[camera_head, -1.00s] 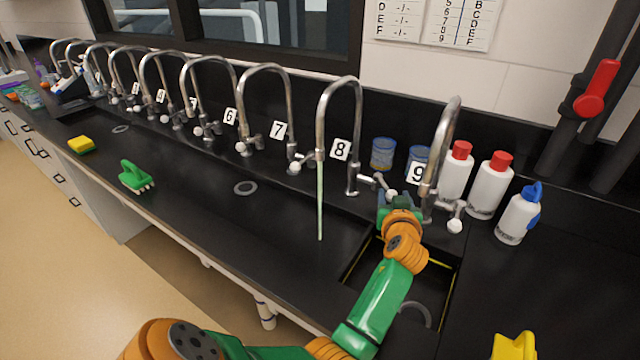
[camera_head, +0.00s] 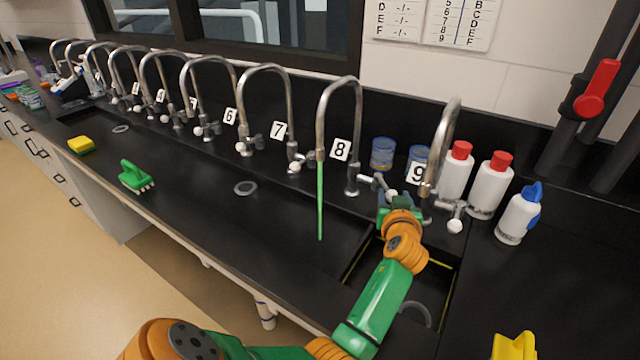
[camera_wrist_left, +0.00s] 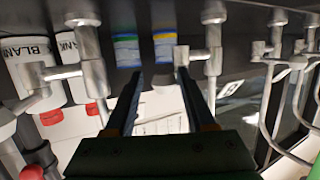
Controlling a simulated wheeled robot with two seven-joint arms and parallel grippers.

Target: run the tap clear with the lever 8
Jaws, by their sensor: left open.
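Tap 8 (camera_head: 322,105) is a tall curved metal spout with a bright green stream (camera_head: 320,200) running from its mouth. Its label 8 (camera_head: 340,149) is on the back panel. Its lever (camera_head: 368,180) points right and ends in a white knob (camera_head: 391,194). My left gripper (camera_head: 388,206) is at the lever's end, its fingers partly hidden behind my wrist. In the left wrist view the open jaws (camera_wrist_left: 161,85) have tap 8's lever (camera_wrist_left: 186,55) by the right finger. I cannot tell whether they touch. My right gripper is not in view.
Tap 9 (camera_head: 443,145) stands close right of my left gripper, its lever (camera_head: 450,208) beyond. A green brush (camera_head: 135,177) and yellow sponge (camera_head: 81,145) lie left.

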